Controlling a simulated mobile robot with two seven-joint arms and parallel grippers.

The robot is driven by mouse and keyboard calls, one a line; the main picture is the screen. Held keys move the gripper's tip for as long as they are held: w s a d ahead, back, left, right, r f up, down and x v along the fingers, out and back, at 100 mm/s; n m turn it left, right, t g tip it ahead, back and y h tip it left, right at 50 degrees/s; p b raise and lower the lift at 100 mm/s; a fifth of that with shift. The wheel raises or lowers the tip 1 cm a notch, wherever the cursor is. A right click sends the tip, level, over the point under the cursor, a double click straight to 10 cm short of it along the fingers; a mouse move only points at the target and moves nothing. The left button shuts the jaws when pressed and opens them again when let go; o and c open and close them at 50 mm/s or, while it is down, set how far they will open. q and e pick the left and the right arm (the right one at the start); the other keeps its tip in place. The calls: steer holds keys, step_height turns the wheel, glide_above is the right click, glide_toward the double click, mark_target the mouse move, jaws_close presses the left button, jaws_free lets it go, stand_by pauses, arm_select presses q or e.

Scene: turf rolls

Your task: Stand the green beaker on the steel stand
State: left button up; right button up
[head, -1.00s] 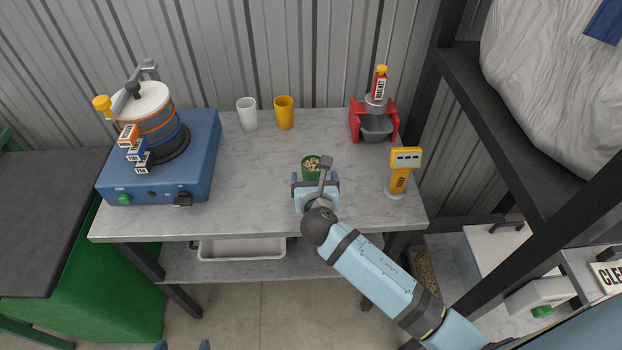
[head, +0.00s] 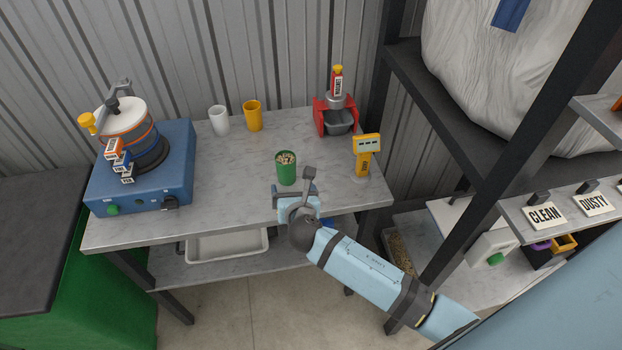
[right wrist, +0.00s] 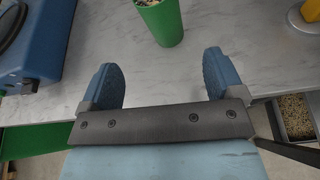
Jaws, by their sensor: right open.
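The green beaker (head: 287,172), filled with pale bits, stands upright on the marble-look tabletop (head: 235,185) near its front edge. My right gripper (head: 296,191) is open and empty, just in front of the beaker on the near side. In the right wrist view the beaker (right wrist: 163,25) stands ahead of the two blue fingers (right wrist: 160,68), apart from them. I cannot single out the steel stand for certain; a round metal base (head: 360,179) sits under the yellow display post (head: 364,155). My left gripper is out of view.
A blue machine (head: 150,185) with a sieve drum fills the left of the table. A white cup (head: 219,120), a yellow cup (head: 253,116) and a red holder (head: 322,117) with a grey scoop stand at the back. The table's middle is clear. A dark rack post rises at right.

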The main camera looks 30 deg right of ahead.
steer(key=s+f+m+g+y, duration=0.1)
steer(key=s+f+m+y, duration=0.2)
steer(key=s+m, duration=0.9)
steer(key=s+a+f+m+g+y, duration=0.1)
steer(key=s+f+m+y, duration=0.2)
steer(key=s+m, duration=0.9)
step_height(320, 180, down, 2)
steer(key=m, duration=0.4)
steer(key=shift+s+a+f+m+g+y, duration=0.2)
steer(key=shift+s+m+g+y, duration=0.1)
steer(key=shift+g+y, duration=0.1)
steer(key=shift+d+r+p, duration=0.2)
steer(key=shift+r+p, duration=0.65)
steer(key=shift+p, duration=0.1)
